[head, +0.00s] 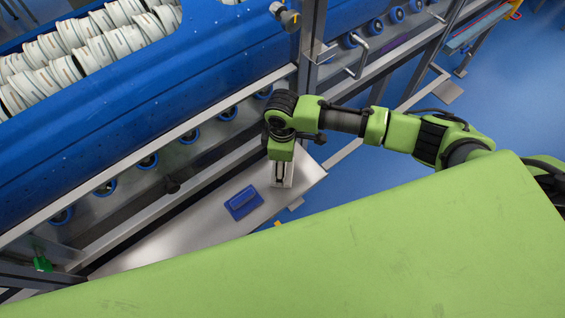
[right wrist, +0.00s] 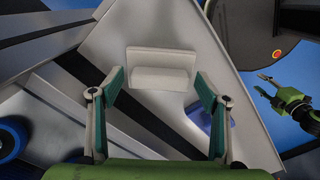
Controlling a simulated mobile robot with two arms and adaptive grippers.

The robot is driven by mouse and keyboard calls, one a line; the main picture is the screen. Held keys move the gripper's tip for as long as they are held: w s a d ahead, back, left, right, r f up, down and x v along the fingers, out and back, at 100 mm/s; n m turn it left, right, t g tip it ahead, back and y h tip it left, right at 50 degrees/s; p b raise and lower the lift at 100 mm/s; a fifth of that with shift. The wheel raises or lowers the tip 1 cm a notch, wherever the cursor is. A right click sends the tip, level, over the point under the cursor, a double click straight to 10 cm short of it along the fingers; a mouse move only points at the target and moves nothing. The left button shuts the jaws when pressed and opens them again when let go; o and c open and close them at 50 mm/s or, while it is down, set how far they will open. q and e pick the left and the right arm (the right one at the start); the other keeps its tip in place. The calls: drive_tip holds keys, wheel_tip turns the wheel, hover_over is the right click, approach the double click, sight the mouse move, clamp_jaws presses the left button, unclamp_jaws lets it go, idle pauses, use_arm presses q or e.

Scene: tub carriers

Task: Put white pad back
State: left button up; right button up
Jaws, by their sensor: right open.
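The white pad (right wrist: 162,76) is a pale L-shaped block on the metal shelf (right wrist: 105,45) in the right wrist view. My right gripper (right wrist: 160,80) is open, its two fingers on either side of the pad's near edge with gaps to both. In the head view my right gripper (head: 281,174) points down over the shelf's right part and largely hides the pad. A blue pad (head: 243,201) lies on the shelf to its left; it shows partly behind a finger in the right wrist view (right wrist: 204,117). What seems my left gripper (right wrist: 266,84) is small at the right wrist view's right edge.
A blue tub carrier (head: 150,100) with rows of white tubs (head: 90,45) stands behind the shelf. A metal post (head: 307,50) and rails rise close behind my right arm. Blue floor (head: 500,100) lies to the right.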

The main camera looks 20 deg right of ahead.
wheel_tip(320, 180, up, 12)
drive_tip(key=b, duration=0.1)
idle(0.5)
idle(1.3)
